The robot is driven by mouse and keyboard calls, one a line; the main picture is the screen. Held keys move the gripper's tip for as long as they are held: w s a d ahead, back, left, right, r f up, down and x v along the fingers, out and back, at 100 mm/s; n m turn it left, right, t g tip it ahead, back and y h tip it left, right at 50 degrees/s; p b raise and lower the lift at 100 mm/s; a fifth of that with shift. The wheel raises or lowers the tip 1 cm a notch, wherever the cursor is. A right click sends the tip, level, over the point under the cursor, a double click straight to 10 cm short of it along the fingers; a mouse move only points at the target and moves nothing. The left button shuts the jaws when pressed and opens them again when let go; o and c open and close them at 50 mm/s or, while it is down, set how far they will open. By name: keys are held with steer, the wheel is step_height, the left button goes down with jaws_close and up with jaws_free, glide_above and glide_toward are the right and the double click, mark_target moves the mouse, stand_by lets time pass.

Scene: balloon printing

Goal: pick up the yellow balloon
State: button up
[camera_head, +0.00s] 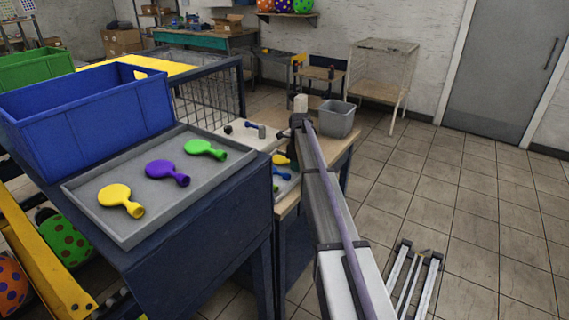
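A yellow balloon (115,196), deflated and flat, lies at the near left of a grey tray (130,236), its neck pointing to the lower right. A purple balloon (163,170) and a green balloon (200,148) lie beyond it in a diagonal row, apart from one another. A smaller yellow item (280,159) shows in a lower tray beside the wooden table, partly hidden by my arm. My arm rises from the bottom centre, right of the tray and apart from the balloons. I cannot make out my gripper.
A blue bin (95,115) stands directly behind the tray's left side, with a green bin (30,68) beyond. A grey bin (336,119) stands on the wooden table (343,150). Spotted balls (66,243) sit at lower left. The floor to the right is mostly clear.

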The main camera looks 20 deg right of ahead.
steer(key=c, duration=0.4)
step_height(320, 180, up, 10)
steer(key=p, duration=1)
